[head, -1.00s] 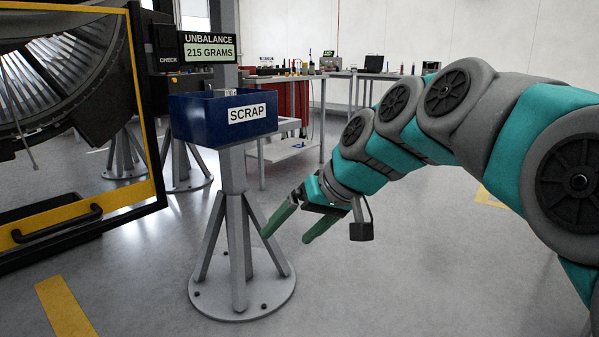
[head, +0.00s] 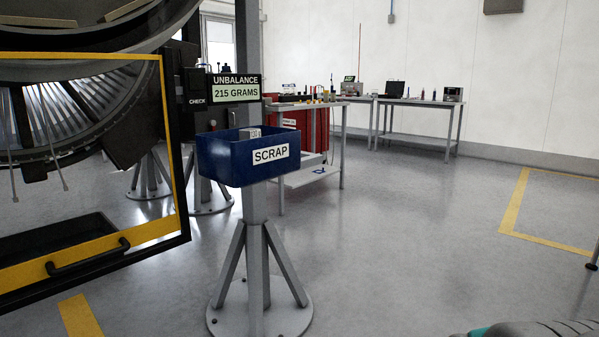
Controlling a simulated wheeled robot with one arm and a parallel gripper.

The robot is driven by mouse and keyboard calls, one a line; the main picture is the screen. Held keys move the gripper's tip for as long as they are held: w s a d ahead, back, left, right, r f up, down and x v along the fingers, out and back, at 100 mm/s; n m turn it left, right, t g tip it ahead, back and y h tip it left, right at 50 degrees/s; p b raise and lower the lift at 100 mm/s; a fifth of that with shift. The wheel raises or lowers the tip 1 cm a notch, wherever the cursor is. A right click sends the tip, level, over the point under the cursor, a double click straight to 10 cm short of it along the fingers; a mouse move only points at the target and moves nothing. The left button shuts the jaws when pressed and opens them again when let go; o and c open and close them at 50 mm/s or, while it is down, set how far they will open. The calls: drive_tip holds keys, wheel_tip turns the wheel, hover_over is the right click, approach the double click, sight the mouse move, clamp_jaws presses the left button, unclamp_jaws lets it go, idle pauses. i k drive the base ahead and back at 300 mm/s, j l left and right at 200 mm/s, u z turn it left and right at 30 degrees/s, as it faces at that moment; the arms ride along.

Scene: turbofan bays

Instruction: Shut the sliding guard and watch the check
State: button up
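The sliding guard (head: 168,130) is a yellow and black frame with a clear pane at the left of the head view. It has a dark handle (head: 88,258) on its yellow lower rail. The fan (head: 60,120) shows behind and above it. The guard's left part lies outside the picture. The check display (head: 236,88) reads "UNBALANCE 215 GRAMS". A dark box marked "CHECK" (head: 196,90) sits left of it. My gripper is out of view; only a bit of my arm shows at the bottom right edge.
A blue SCRAP bin (head: 222,164) with a grey block (head: 250,133) in it stands on a pedestal (head: 257,290), right of the guard. Workbenches (head: 415,102) stand at the back.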

sight(74, 257)
drive_tip(key=u, duration=1.7)
drive_tip(key=i+j+u, duration=0.25)
drive_tip(key=j, duration=0.2)
drive_tip(key=i+j+u, duration=0.2)
drive_tip(key=j, duration=0.2)
